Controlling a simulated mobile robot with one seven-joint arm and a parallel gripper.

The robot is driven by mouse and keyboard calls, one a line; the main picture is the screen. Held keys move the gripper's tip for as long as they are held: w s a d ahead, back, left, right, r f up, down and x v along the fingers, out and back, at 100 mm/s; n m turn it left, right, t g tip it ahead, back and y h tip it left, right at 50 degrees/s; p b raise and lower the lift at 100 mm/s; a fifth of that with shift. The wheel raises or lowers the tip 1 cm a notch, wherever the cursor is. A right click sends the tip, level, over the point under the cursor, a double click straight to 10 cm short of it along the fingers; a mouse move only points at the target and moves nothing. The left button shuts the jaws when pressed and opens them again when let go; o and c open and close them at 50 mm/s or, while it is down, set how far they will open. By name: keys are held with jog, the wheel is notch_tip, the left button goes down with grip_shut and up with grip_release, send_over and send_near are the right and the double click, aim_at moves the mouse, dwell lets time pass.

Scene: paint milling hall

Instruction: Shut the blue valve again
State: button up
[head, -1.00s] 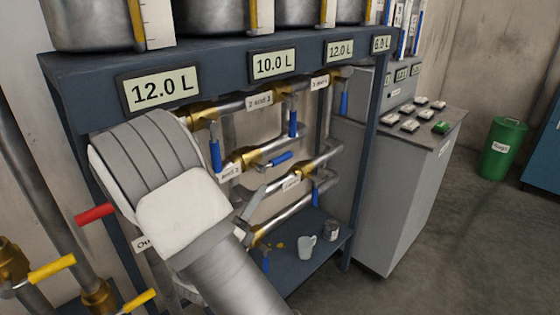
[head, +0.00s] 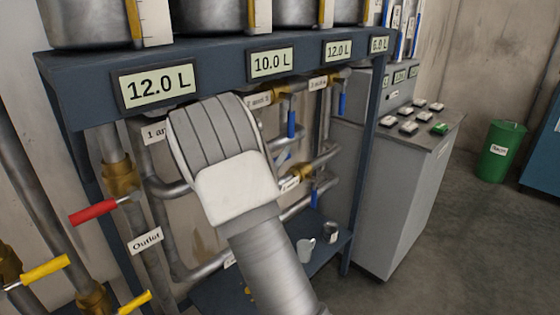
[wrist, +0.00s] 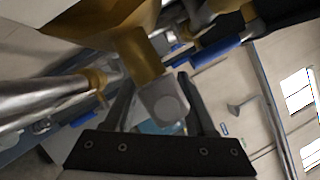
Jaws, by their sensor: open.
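Several blue-handled valves sit on the pipes under the tank shelf; I cannot tell which one is meant. In the head view, one blue handle (head: 291,124) hangs down beside my arm, another (head: 342,103) hangs farther right, and a lower one (head: 314,195) also points down. My arm covers other valves there and hides my gripper. In the wrist view, my gripper (wrist: 157,85) is open, its dark fingers either side of a grey stem end below a brass valve body (wrist: 138,50). Contact is unclear. A blue handle (wrist: 216,53) lies to the right of it.
A red handle (head: 93,212) and yellow handles (head: 46,270) stick out at left. A cup (head: 305,250) and a small can (head: 331,231) stand on the low shelf. A grey control cabinet (head: 400,190) stands right of the rack. Floor beyond it is clear up to a green bin (head: 499,150).

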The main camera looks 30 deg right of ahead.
jog(key=shift+c, duration=0.3)
grip_shut()
dwell(1.1)
